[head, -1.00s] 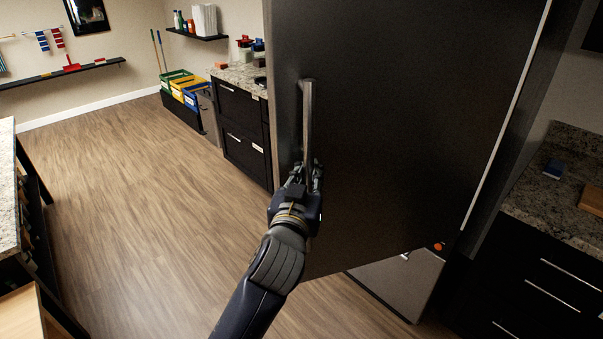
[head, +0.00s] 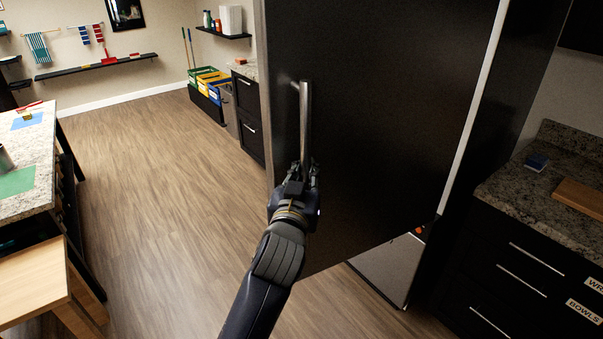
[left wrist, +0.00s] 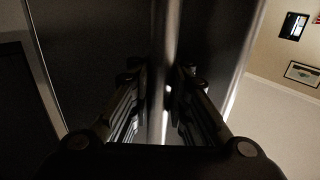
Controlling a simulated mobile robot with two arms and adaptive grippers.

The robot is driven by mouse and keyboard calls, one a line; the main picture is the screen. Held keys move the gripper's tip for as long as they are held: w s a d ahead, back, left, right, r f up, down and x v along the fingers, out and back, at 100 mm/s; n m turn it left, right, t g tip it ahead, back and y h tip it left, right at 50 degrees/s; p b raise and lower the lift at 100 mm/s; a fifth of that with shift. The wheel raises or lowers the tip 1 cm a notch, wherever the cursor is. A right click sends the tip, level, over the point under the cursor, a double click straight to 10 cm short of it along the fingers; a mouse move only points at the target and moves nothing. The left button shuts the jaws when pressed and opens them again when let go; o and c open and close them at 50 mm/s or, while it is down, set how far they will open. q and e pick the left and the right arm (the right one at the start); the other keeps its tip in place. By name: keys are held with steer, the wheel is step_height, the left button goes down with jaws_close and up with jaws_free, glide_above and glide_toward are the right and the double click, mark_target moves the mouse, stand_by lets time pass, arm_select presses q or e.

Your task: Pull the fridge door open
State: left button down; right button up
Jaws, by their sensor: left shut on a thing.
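The dark fridge door (head: 390,120) stands partly open, swung out toward me, with a gap and a light edge strip on its right side. Its vertical metal handle (head: 306,115) is near the door's left edge. My left gripper (head: 303,172) is shut on the lower part of the handle. In the left wrist view the handle (left wrist: 164,60) runs between the two fingers of the left gripper (left wrist: 160,105). The inside of the fridge is hidden behind the door. My right gripper is not in view.
A granite counter (head: 500,187) with dark drawers is at the right. An island (head: 40,140) and a wooden surface (head: 35,285) are at the left. Colored bins (head: 208,85) stand by the far wall. The wood floor (head: 160,190) between is clear.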

arm_select(q)
steer(key=shift+s+a+f, duration=0.1)
steer(key=shift+a, duration=0.05)
steer(key=c, duration=1.8)
jaws_free()
steer(key=shift+a, duration=0.1)
steer(key=o, duration=0.3)
steer(key=shift+a, duration=0.1)
steer(key=shift+s, duration=0.35)
steer(key=s, duration=0.3)
steer(key=s+a, duration=0.1)
steer(key=s, duration=0.3)
steer(key=s+a, duration=0.1)
steer(key=s, duration=0.3)
steer(key=shift+s, duration=0.25)
